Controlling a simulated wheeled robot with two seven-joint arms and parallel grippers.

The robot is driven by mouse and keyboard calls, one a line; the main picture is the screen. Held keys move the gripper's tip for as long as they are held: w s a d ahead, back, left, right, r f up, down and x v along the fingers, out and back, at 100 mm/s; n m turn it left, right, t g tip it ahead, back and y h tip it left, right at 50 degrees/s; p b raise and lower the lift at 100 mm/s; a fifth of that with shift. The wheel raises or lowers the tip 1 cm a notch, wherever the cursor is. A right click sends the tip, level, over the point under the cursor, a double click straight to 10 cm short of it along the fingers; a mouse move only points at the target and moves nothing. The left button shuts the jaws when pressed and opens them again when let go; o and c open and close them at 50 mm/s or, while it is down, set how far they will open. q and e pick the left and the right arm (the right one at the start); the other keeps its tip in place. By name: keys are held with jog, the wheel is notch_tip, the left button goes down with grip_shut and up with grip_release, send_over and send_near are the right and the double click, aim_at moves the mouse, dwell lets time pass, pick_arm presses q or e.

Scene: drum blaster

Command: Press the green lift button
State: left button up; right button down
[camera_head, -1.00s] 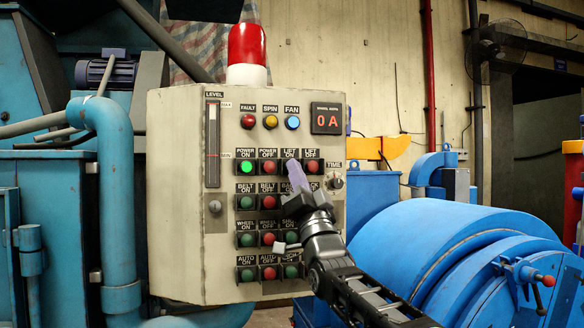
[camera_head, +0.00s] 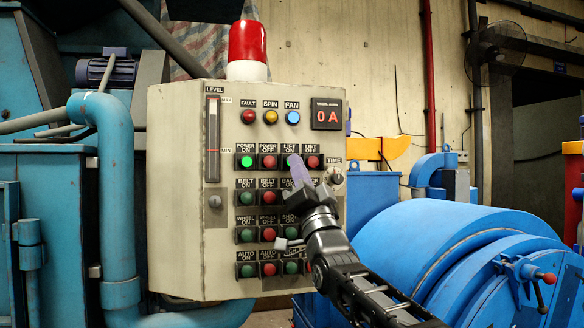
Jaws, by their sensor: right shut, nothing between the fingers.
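The grey control panel (camera_head: 190,260) faces me with rows of labelled buttons. The green button (camera_head: 288,161) under the LIFT ON label sits in the top button row, third from the left. My right gripper (camera_head: 296,160) is shut and empty, its purple fingers pointing up and partly covering this button. I cannot tell whether the fingertips touch it. The red LIFT OFF button (camera_head: 313,162) is just right of the fingertips. My left gripper is not in view.
The POWER ON button (camera_head: 246,162) glows bright green, beside the red POWER OFF button (camera_head: 269,162). Below, my gripper hides some buttons. A red beacon (camera_head: 248,42) tops the panel. A blue drum (camera_head: 450,250) stands at right.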

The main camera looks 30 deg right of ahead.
jog(key=shift+s+a+b, duration=0.3)
jog(key=shift+s+b, duration=0.45)
jog(key=shift+s, duration=0.05)
jog(key=shift+s+a+b, duration=0.25)
jog(key=shift+s+b, duration=0.45)
jog(key=shift+s, duration=0.05)
jog(key=shift+s+a+b, duration=0.3)
jog(key=shift+s+b, duration=0.45)
jog(key=shift+s, duration=0.05)
